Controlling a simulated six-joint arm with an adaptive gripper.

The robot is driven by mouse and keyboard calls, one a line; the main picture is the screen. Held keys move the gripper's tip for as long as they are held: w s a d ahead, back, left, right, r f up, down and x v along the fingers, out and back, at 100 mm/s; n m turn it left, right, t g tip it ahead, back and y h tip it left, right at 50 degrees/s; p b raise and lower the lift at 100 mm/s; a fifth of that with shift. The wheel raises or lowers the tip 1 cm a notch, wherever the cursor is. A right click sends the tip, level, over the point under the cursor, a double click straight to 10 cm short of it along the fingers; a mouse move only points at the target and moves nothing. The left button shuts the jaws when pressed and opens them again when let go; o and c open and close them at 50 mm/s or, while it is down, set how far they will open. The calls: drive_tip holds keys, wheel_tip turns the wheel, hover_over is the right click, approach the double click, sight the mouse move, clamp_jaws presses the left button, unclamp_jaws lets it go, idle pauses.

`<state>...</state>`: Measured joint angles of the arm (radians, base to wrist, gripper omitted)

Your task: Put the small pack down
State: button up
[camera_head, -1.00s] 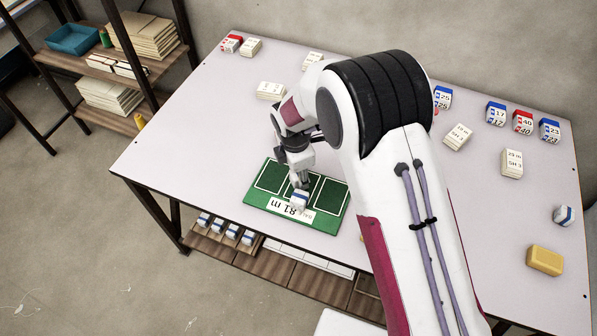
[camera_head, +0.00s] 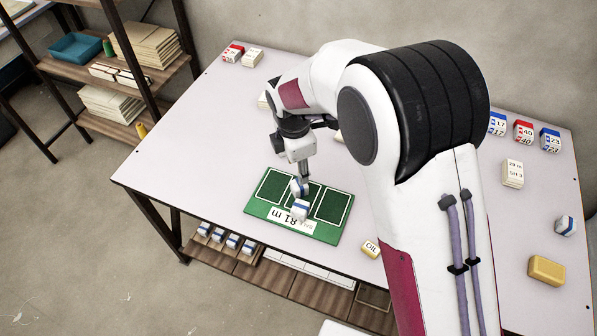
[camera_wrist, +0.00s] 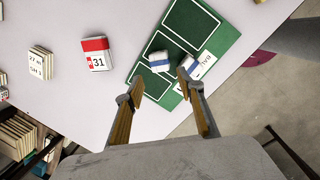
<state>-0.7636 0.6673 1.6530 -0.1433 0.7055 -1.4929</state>
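A green board (camera_head: 262,210) with three outlined panels and a white "81 m" label lies on the table. Two small white-and-blue packs are at the board. One pack (camera_head: 299,187) is at the middle panel, just below the fingertips. The other pack (camera_head: 300,209) is nearer the front, over the label. In the wrist view both show side by side, the first pack (camera_wrist: 159,62) ahead of the gap between the fingers and the second (camera_wrist: 188,65) by the right fingertip. My gripper (camera_wrist: 160,80) points down with its fingers spread wider than the first pack. I see no contact with it.
A red-and-white "31" pack (camera_wrist: 97,53) and a cream pack (camera_wrist: 40,62) stand beside the board.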

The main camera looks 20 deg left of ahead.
drive_tip(key=shift+s+r, duration=0.2)
drive_tip(key=shift+r, duration=1.1)
drive_tip(key=s+d+r+m+t, duration=0.1)
drive_tip(key=s+d+r+m, duration=0.2)
drive_tip(key=d+r+m, duration=1.25)
drive_tip(key=s+d+r+m+t, duration=0.1)
drive_tip(key=s+d+r+m, duration=0.1)
drive_tip(key=s+d+m, duration=0.3)
drive_tip(key=s+d+r+m+t, duration=0.1)
drive_tip(key=s+d+r+m, duration=0.2)
drive_tip(key=s+d, duration=0.9)
drive_tip(key=d+m, duration=0.3)
drive_tip(key=d, duration=0.2)
drive_tip(key=shift+s+d+r+t, duration=0.25)
drive_tip(key=shift+s+d+t, duration=0.1)
drive_tip(key=shift+s+t, duration=0.05)
